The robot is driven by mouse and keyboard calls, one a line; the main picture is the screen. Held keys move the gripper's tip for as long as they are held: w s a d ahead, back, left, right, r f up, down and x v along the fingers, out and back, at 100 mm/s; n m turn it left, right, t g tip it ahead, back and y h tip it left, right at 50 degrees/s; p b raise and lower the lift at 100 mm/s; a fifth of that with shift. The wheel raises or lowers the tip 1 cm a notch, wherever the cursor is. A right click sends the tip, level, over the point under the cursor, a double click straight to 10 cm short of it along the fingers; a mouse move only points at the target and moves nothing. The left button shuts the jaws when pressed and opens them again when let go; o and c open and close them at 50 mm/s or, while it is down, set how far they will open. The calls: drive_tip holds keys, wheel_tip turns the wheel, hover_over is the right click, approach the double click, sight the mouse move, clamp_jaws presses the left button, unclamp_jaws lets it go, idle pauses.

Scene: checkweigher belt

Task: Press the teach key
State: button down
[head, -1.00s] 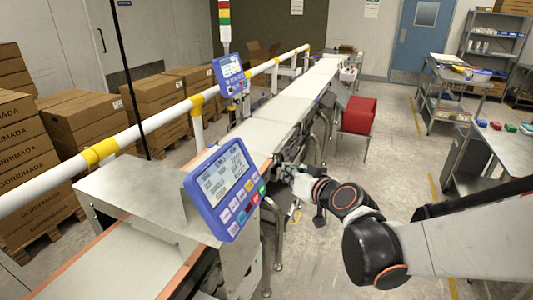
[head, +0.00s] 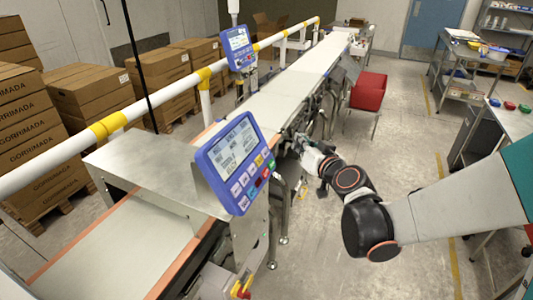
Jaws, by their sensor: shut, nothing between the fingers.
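The near blue control panel (head: 237,160) stands tilted over the belt, with a grey screen (head: 232,146) above its keypad. The keypad has several pale keys (head: 241,187) and a column of coloured ones, including yellow, green and red. The key labels are too small to read, so I cannot tell which is the teach key. My gripper (head: 291,138) is shut and empty, beyond the panel and to its right, beside the belt's side frame. It is apart from the keys. Its fingertips are small and partly lost against the dark frame.
A second blue panel (head: 238,47) stands farther along the belt (head: 275,105). A white and yellow rail (head: 160,98) runs along the belt's left side. A red box (head: 369,91) stands right of the belt. The floor (head: 310,235) right of the near panel is clear.

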drive_tip(key=w+a+f+b, duration=0.2)
drive_tip(key=a+f, duration=0.1)
drive_tip(key=a, duration=0.3)
drive_tip(key=shift+w+a+f+b, duration=0.2)
drive_tip(key=shift+a+f+b, duration=0.05)
drive_tip(key=shift+f+b, duration=0.1)
drive_tip(key=shift+a, duration=0.1)
idle(1.2)
drive_tip(key=shift+w+a+f, duration=0.1)
drive_tip(key=shift+a, duration=0.15)
drive_tip(key=shift+w+a+f+b, duration=0.2)
drive_tip(key=shift+a+b, duration=0.15)
drive_tip(key=shift+b, duration=0.15)
idle(0.7)
drive_tip(key=shift+s+d+r, duration=0.1)
drive_tip(key=shift+d, duration=0.05)
drive_tip(key=shift+s+d+r, duration=0.25)
drive_tip(key=shift+d, duration=0.3)
drive_tip(key=shift+s+d+r+p, duration=0.25)
drive_tip(key=shift+d+r+p, duration=0.15)
drive_tip(key=shift+d, duration=0.3)
drive_tip(key=shift+s+d+r+p, duration=0.25)
drive_tip(key=shift+d+r, duration=0.1)
drive_tip(key=shift+d, duration=0.35)
drive_tip(key=shift+s+d+r+p, duration=0.25)
drive_tip(key=shift+d+r+p, duration=0.15)
drive_tip(key=shift+d, duration=0.3)
